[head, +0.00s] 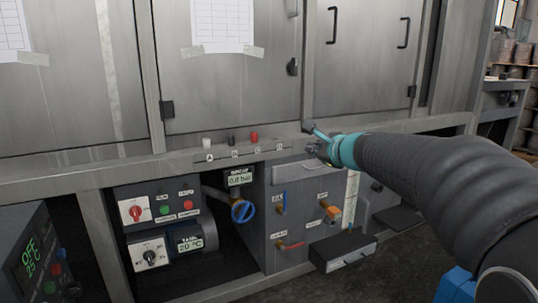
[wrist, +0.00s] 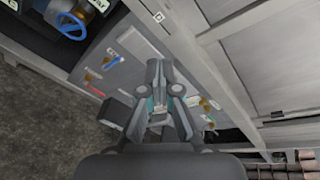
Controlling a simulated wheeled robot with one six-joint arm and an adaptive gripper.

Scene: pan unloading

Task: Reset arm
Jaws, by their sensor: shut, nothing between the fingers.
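My gripper (head: 314,148) is in front of the grey machine's ledge in the head view, at the right end of the row of labelled knobs. In the wrist view my gripper (wrist: 160,68) points at the lower panel, its fingers together and nothing held between them. My dark arm comes in from the right edge of the head view. I cannot tell whether the fingertips touch the ledge.
Below are a valve panel (head: 292,190) with a blue handwheel (head: 243,211), an orange valve (head: 331,212) and a protruding black box (head: 343,248). Switch boxes (head: 163,208) stand left. Closed metal doors (head: 365,60) rise above. Shelves with drums (head: 522,53) stand far right.

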